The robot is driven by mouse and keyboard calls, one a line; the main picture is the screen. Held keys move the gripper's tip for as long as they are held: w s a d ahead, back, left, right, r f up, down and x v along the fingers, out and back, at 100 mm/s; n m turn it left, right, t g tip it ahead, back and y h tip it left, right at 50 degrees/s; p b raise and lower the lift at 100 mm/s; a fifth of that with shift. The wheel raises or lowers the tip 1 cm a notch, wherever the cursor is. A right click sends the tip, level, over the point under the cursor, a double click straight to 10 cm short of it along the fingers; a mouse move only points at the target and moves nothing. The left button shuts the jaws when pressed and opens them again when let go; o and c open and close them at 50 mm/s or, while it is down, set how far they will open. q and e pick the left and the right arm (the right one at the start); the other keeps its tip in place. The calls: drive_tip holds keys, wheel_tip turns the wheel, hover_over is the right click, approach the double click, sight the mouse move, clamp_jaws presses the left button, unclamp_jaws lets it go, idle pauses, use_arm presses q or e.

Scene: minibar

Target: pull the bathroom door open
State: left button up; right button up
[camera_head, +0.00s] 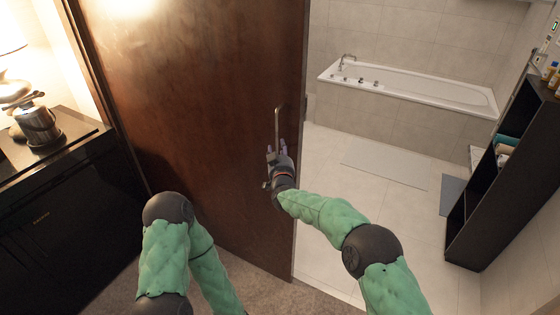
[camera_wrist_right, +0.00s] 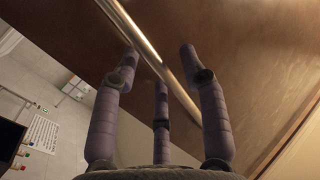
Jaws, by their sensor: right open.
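The brown bathroom door (camera_head: 190,110) stands part-way open, with the bathroom visible past its right edge. Its metal bar handle (camera_head: 277,122) is upright near that edge. My right gripper (camera_head: 277,152) is open at the lower end of the handle. In the right wrist view the handle bar (camera_wrist_right: 150,52) runs diagonally past the spread fingers of the right gripper (camera_wrist_right: 160,80); I cannot tell whether they touch it. My left arm shows low in the head view, but its gripper is out of sight.
A dark cabinet (camera_head: 70,205) with a lamp (camera_head: 12,65) and a metal bucket (camera_head: 38,125) stands at the left. Past the door are a bathtub (camera_head: 410,88), a floor mat (camera_head: 385,163) and a dark shelf (camera_head: 490,190). The tiled floor between them is mostly clear.

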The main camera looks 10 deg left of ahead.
drive_tip(key=v, duration=1.1)
drive_tip(key=shift+s, duration=0.25)
drive_tip(key=s+d+f+m+g+h, duration=0.1)
drive_tip(key=s+d+f+g, duration=0.3)
drive_tip(key=f, duration=0.6)
drive_tip(key=s+d+f+g, duration=0.2)
drive_tip(key=s+d+f, duration=0.3)
drive_tip(key=f, duration=0.5)
drive_tip(key=s+d+f+m+g+h, duration=0.1)
drive_tip(key=s+d+f+g, duration=0.15)
drive_tip(key=d+f, duration=0.5)
drive_tip(key=s+d+f+m+g, duration=0.1)
drive_tip(key=s+f, duration=0.3)
drive_tip(key=s, duration=0.5)
drive_tip(key=s+d+f+m+g, duration=0.1)
drive_tip(key=s+d+f+g, duration=0.2)
drive_tip(key=s, duration=0.6)
drive_tip(key=s+d+f+m+g+y, duration=0.1)
drive_tip(key=s+f+g, duration=0.3)
drive_tip(key=s, duration=0.5)
drive_tip(key=shift+s+d+f+m, duration=0.2)
drive_tip(key=shift+d+f+m, duration=0.1)
drive_tip(key=shift+d+f, duration=0.3)
drive_tip(key=shift+g, duration=0.25)
drive_tip(key=shift+c, duration=0.4)
